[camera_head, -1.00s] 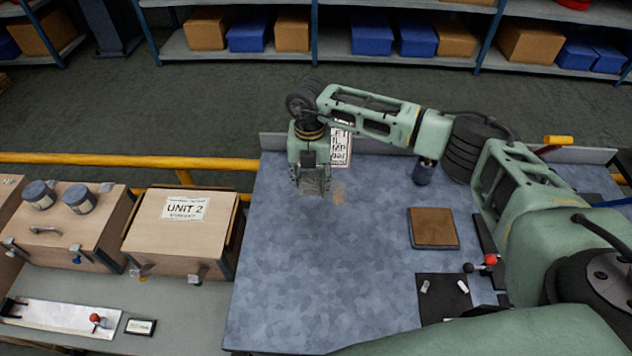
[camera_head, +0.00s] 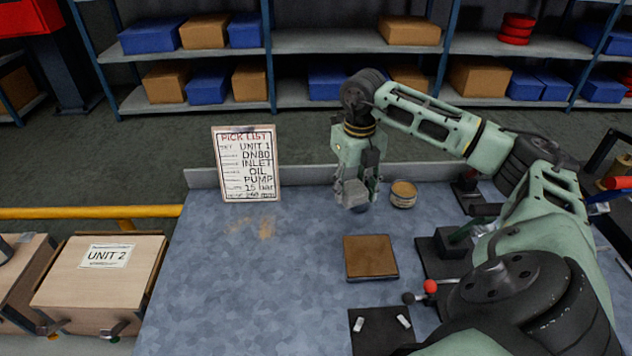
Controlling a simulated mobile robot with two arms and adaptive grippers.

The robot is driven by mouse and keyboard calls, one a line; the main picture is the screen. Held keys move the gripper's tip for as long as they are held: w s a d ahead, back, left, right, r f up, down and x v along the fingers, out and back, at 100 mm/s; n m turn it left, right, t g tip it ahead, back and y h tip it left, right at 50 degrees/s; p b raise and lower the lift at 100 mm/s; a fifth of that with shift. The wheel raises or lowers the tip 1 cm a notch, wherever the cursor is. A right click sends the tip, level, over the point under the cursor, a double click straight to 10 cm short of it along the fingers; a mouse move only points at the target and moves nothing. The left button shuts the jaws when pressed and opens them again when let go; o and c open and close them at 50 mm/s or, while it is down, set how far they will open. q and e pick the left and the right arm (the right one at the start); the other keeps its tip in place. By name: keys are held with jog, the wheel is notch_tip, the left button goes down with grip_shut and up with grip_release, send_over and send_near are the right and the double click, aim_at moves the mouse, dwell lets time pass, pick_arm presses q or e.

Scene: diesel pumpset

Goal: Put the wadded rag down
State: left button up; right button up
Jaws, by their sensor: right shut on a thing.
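The wadded rag (camera_head: 353,194) is a grey lump between the fingers of my right gripper (camera_head: 358,198). The gripper points down and is shut on the rag, near the back edge of the blue-grey bench top (camera_head: 230,300). Its fingers partly hide the rag. I cannot tell whether the rag touches the bench or hangs just above it. My left gripper is not in view.
A round tin (camera_head: 403,193) stands just right of the gripper. A brown square pad (camera_head: 370,257) lies in front. A pick list board (camera_head: 246,163) stands at the back left, with a brownish stain (camera_head: 262,227) before it. The bench's left part is clear.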

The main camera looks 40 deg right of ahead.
jog(key=shift+s+d+r, duration=0.15)
jog(key=shift+s+d, duration=0.05)
jog(key=shift+d, duration=0.25)
jog(key=shift+w, duration=0.15)
jog(key=w+a+f, duration=0.1)
jog(key=w+f, duration=0.2)
jog(key=w, duration=0.2)
jog(key=b, duration=0.4)
send_over(319, 206)
notch_tip(319, 206, down, 4)
jog(key=shift+s+r, duration=0.15)
notch_tip(319, 206, down, 4)
jog(key=b, duration=0.3)
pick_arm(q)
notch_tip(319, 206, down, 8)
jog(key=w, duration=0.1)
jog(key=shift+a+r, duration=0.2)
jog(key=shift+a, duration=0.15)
